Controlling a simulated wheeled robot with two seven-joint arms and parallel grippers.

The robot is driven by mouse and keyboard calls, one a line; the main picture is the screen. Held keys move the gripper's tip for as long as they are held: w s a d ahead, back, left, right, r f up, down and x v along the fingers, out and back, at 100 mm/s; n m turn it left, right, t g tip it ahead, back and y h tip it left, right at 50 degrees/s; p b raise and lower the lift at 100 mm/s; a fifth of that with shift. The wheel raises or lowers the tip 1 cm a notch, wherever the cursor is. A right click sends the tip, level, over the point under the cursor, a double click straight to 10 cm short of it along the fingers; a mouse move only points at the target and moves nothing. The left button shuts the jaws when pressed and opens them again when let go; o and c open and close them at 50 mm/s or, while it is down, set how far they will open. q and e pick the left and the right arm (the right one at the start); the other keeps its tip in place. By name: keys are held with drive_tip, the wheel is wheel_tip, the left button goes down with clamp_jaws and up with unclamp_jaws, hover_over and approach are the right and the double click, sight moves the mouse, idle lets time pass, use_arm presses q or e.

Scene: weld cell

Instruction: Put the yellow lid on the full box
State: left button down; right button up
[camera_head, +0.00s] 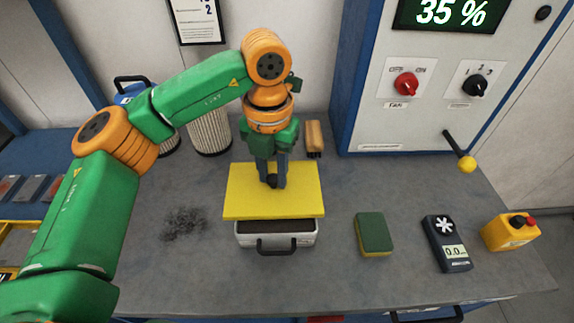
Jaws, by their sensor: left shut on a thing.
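My left gripper (273,184) points down and is shut on the dark knob of the yellow lid (248,203). The lid is a flat yellow plate, held level over the box (300,241). The box is light grey with a black front handle, and a strip of dark content shows at its front edge. The lid hides most of the box top. I cannot tell whether the lid touches the box rim; its sides reach past the box. My right gripper is not in view.
A green and yellow sponge (374,233), a dark meter (446,243) and a yellow container (510,232) stand on the right. Dark dust (184,223) lies on the left. Filter cylinders (208,133) and a brush (314,138) are behind. A control cabinet (430,110) stands at the back right.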

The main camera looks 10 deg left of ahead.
sight(274, 187)
use_arm(q)
drive_tip(key=shift+d+f+b, duration=0.1)
drive_tip(key=shift+f+b, duration=2.35)
drive_tip(key=shift+f, duration=0.75)
drive_tip(key=shift+r, duration=0.1)
drive_tip(key=shift+f+b, duration=0.2)
drive_tip(key=shift+b, duration=0.2)
drive_tip(key=shift+c, duration=0.4)
unclamp_jaws()
drive_tip(key=shift+r, duration=0.15)
